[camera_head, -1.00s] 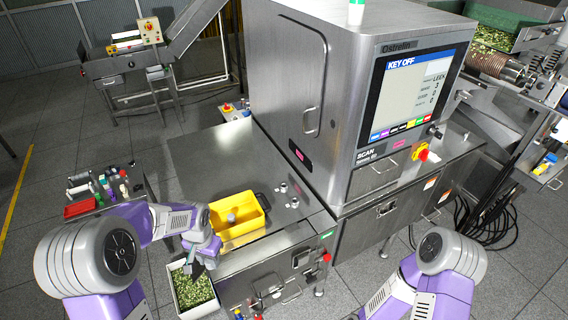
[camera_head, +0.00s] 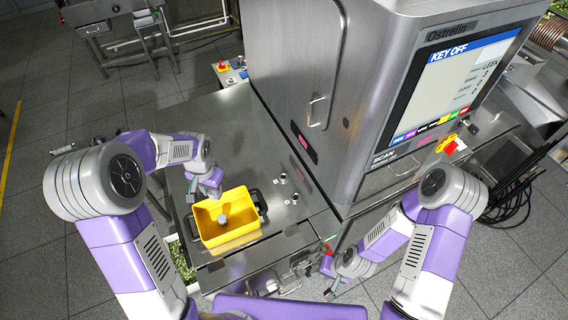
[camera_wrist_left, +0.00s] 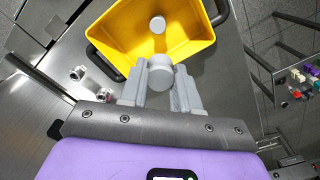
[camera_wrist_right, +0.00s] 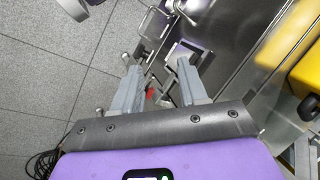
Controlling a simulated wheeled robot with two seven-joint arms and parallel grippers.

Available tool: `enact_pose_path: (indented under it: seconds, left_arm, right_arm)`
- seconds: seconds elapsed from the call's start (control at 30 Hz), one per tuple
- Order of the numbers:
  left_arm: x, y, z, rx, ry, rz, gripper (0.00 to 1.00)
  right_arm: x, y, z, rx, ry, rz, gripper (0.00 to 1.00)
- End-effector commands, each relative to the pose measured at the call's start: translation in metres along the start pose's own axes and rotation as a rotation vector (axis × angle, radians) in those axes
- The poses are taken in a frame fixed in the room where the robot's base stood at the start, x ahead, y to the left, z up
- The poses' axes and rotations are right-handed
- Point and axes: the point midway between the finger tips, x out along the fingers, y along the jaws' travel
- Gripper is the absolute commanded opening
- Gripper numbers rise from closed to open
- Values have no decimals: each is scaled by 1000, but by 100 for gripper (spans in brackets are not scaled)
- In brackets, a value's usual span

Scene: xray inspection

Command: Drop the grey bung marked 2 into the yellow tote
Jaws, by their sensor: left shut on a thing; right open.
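The yellow tote (camera_head: 236,238) sits on the steel table, with a grey cylindrical piece (camera_head: 223,218) inside. My left gripper (camera_head: 213,192) is at the tote's far-left rim. In the left wrist view it is shut on a grey bung (camera_wrist_left: 159,79), held just outside the tote wall (camera_wrist_left: 122,40). The piece inside the tote (camera_wrist_left: 157,23) also shows there. No number is readable on either grey piece. My right gripper (camera_head: 332,292) is open and empty near the table's front edge; its fingers (camera_wrist_right: 160,75) show apart in the right wrist view.
Small metal fittings (camera_head: 283,179) stand on the table right of the tote. The tote has dark handles at its sides. The inspection machine (camera_head: 290,70) rises behind to the right. A bin of green cuttings (camera_head: 182,262) is below the table's left front.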

Motion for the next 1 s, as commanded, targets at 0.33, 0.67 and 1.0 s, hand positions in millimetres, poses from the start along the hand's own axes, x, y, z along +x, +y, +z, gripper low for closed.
enact_pose_path:
  seconds: [0.33,0.67,1.0]
  left_arm:
    - [44,0,0,0,-2,0,0]
    - [50,0,0,0,0,0,0]
    - [50,0,0,0,0,0,61]
  right_arm:
    - [30,11,-2,0,1,0,43]
    - [34,12,-2,0,1,0,43]
    - [34,12,-2,0,1,0,43]
